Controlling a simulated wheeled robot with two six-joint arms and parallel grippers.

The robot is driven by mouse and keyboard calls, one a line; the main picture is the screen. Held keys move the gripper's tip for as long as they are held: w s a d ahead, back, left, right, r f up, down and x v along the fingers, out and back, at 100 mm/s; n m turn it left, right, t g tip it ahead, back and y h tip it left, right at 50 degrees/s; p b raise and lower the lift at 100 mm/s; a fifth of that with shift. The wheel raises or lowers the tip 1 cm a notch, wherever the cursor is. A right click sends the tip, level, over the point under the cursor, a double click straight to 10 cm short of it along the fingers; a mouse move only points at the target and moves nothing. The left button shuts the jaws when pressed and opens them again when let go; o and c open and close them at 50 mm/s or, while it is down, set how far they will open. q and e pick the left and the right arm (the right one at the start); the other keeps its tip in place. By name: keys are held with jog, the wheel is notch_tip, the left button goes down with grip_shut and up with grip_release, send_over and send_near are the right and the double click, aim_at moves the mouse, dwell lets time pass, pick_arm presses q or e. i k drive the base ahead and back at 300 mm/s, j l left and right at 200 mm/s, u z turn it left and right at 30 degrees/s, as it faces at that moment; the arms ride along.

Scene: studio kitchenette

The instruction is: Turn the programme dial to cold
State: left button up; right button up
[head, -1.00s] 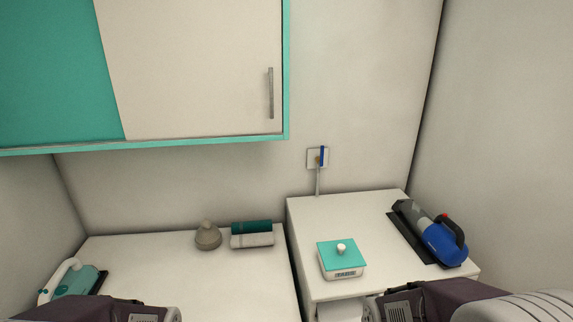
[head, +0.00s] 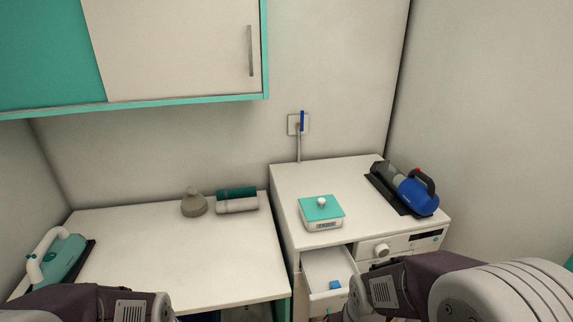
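The dial's markings are too small to read. My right arm comes in from the lower right, below the dial, and covers part of the machine's front. My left arm shows at the lower left, in front of the worktop.
An open drawer (head: 322,264) with a blue piece (head: 335,284) juts out left of the dial. A teal-lidded box (head: 321,212) and a blue handheld vacuum (head: 417,194) stand on the machine. The left worktop (head: 150,240) holds an iron (head: 62,258), a grey bell-shaped object (head: 194,203) and rolled towels (head: 237,201).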

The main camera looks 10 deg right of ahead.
aim_at(381, 251)
jog(key=k+l+z, duration=0.1)
jog(key=z, duration=0.75)
